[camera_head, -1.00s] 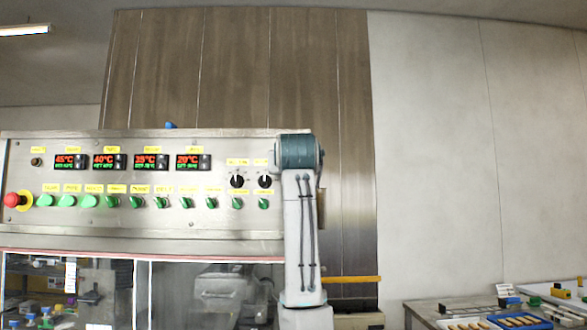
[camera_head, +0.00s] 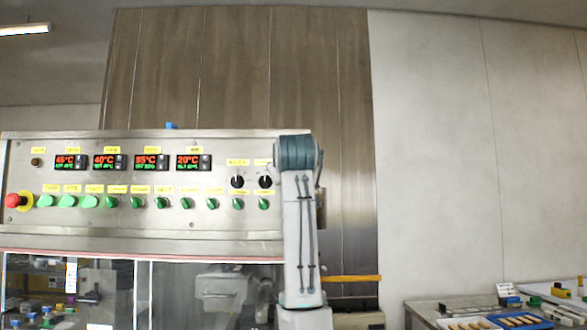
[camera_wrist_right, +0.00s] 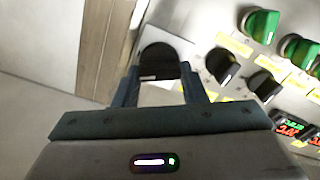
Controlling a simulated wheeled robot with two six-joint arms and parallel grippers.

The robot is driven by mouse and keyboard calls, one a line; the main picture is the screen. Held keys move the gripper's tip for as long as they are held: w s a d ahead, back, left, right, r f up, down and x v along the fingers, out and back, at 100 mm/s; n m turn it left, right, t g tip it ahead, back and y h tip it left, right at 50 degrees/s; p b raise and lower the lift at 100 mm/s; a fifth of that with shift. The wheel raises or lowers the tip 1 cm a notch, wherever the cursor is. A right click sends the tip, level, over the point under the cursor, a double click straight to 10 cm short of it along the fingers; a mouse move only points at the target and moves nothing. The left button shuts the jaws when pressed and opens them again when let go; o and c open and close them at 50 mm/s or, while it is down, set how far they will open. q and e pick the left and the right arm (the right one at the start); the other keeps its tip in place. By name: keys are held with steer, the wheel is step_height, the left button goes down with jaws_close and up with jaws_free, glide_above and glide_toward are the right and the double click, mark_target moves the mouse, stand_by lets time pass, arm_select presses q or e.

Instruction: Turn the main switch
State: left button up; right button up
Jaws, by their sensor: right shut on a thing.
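A large black rotary knob (camera_wrist_right: 158,60), which I take to be the main switch, sits on a pale plate at the edge of the control panel in the right wrist view. My right gripper (camera_wrist_right: 160,76) has its two fingers on either side of this knob and is shut on it. In the head view my right arm stands upright in front of the panel's right end, and its gripper and the knob are hidden there. My left gripper is in neither view.
The steel control panel (camera_head: 110,226) carries several green knobs, two black selectors (camera_head: 237,182), temperature displays and a red emergency button (camera_head: 12,200). In the wrist view the black selectors (camera_wrist_right: 222,65) are close to the right finger. A table with trays (camera_head: 480,322) is at lower right.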

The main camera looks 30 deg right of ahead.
steer(key=n+p, duration=0.1)
steer(key=n, duration=1.1)
steer(key=shift+a+f, duration=0.1)
steer(key=shift+f, duration=0.05)
stand_by(0.3)
steer(key=o, duration=1)
steer(key=shift+w, duration=0.1)
steer(key=b+v, duration=0.3)
steer(key=v, duration=0.7)
steer(key=shift+s+a, duration=0.3)
steer(key=shift+f, duration=0.1)
